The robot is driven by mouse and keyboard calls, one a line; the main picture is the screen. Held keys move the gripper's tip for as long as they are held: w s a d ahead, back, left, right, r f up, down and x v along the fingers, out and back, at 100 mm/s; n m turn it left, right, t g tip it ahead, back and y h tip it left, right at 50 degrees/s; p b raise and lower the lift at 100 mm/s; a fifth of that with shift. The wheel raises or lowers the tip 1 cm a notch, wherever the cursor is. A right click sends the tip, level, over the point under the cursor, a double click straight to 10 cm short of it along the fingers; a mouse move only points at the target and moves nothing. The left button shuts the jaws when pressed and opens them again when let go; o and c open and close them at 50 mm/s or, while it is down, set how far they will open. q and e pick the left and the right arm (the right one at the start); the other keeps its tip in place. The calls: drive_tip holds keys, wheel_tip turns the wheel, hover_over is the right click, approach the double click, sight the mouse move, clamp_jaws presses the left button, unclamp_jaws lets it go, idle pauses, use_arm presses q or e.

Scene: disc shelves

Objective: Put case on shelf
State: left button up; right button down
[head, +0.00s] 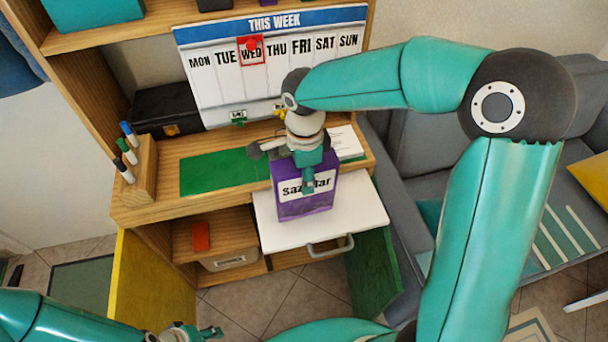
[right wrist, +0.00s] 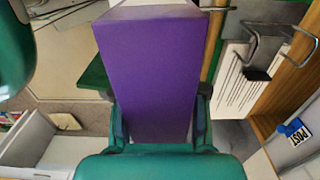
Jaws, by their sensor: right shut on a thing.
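A purple case (head: 306,204) with a white label band is held upright in front of the desk, above or on the white pull-out board; I cannot tell if it touches. My right gripper (head: 308,176) is shut on the case from above and covers part of its label. In the right wrist view the case (right wrist: 150,75) fills the middle between the fingers. The upper shelf (head: 130,32) holds a teal thing (head: 92,12) and parts of other cases at the top edge. My left gripper (head: 208,333) is at the bottom edge, partly cut off, away from the case.
The white board (head: 355,215) sticks out from the desk. A pen block (head: 142,172), a black box (head: 168,110) and a weekly planner (head: 262,70) stand on the desk. A green mat (head: 215,174) lies clear. Open yellow (head: 148,285) and green (head: 375,275) doors flank the lower cabinet.

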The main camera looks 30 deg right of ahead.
drive_tip(key=shift+f, duration=0.2)
drive_tip(key=shift+f, duration=0.2)
drive_tip(key=c, duration=0.6)
unclamp_jaws()
